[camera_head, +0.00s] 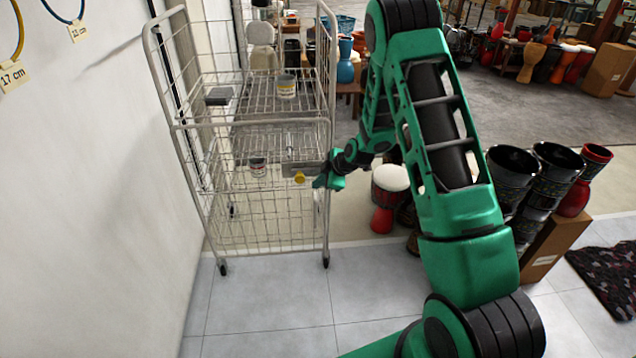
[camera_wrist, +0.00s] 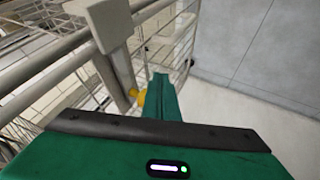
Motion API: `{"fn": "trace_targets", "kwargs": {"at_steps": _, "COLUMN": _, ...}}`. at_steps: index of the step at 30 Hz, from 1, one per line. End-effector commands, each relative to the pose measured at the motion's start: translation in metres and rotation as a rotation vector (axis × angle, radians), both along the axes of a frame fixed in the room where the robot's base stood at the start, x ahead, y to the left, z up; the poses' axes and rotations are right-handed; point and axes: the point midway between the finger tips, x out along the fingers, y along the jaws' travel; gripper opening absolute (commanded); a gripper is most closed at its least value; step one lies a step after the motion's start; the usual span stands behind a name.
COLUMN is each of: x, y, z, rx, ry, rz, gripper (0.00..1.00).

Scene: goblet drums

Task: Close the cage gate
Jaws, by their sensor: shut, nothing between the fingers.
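The wire roll cage (camera_head: 180,125) stands upright on casters beside the white wall at the left. Wire mesh fills its lower front, which I take to be the gate (camera_head: 265,220); I cannot tell whether it sits flush with the frame. A grey metal plate with a yellow knob (camera_head: 299,178) is at the right side of the front. My gripper (camera_head: 326,182) is shut and empty, just right of the knob by the cage's right post. In the wrist view, my green fingertip (camera_wrist: 163,85) is close beside the yellow knob (camera_wrist: 140,97); contact is unclear. Grey bars (camera_wrist: 55,60) cross the left.
Cans (camera_head: 286,86) and a dark box (camera_head: 219,96) are on the cage's shelves. A red drum with a white head (camera_head: 389,190) stands right of my gripper. Dark goblet drums (camera_head: 512,165) and a cardboard box (camera_head: 556,240) are at the right. The tiled floor in front is clear.

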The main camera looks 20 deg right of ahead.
Motion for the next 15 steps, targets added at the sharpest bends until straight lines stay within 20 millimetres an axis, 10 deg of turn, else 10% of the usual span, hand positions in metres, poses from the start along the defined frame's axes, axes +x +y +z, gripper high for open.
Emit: {"fn": "trace_targets", "kwargs": {"at_steps": 15, "x": -0.056, "y": -0.012, "z": 0.057, "rx": 0.0, "ry": -0.001, "rz": 0.0, "gripper": 0.0}}
